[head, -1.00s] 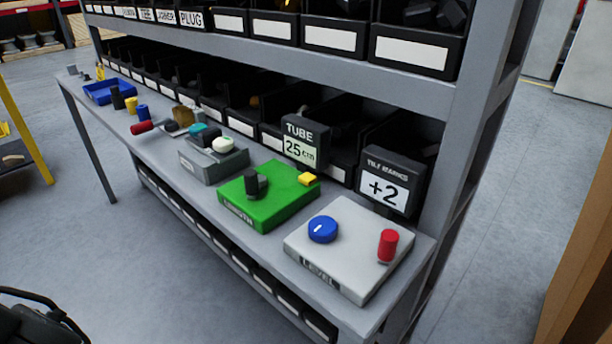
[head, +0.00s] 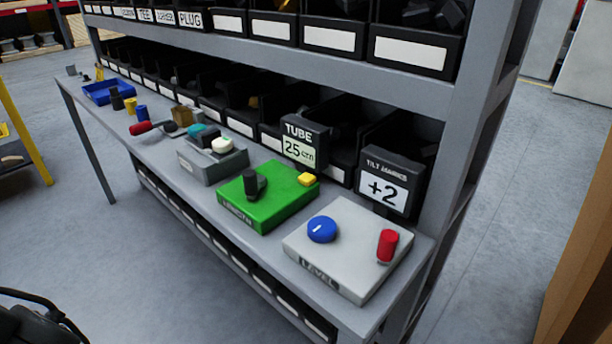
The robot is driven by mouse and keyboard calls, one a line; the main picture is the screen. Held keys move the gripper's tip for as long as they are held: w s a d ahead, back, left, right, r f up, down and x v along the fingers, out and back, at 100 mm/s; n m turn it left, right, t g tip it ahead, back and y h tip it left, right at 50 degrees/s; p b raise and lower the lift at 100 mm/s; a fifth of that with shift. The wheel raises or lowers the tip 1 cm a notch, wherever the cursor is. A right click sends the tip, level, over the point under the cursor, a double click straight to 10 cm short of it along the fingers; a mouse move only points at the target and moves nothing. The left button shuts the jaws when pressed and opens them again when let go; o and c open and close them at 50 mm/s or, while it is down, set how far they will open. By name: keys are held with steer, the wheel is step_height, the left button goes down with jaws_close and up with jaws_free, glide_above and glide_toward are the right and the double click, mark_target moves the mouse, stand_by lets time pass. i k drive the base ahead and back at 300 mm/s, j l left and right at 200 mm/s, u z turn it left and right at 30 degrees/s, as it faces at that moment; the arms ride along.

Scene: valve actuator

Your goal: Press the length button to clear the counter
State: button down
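The green box (head: 268,203) labelled LENGTH sits on the grey workbench. It has a black knob (head: 254,184) standing on its left part and a small yellow button (head: 308,179) at its back right corner. Behind it the TUBE display (head: 303,147) reads 25 cm. Nothing touches the yellow button or the black knob. A black part with a curved cable shows at the lower left corner, well apart from the bench; it is likely mine. No gripper fingers can be made out.
To the right is a pale LEVEL box (head: 345,262) with a blue dial (head: 322,229) and red knob (head: 387,246). The TILT display (head: 388,187) reads +2. Shelf bins line the back. Floor in front is clear.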

mark_target(306, 178)
steer(key=j+z, duration=0.3)
steer(key=j, duration=0.6)
steer(key=j+z, duration=0.35)
steer(key=j, duration=0.55)
steer(key=k+j+z, duration=0.1)
steer(key=j+z, duration=0.2)
steer(key=j, duration=0.55)
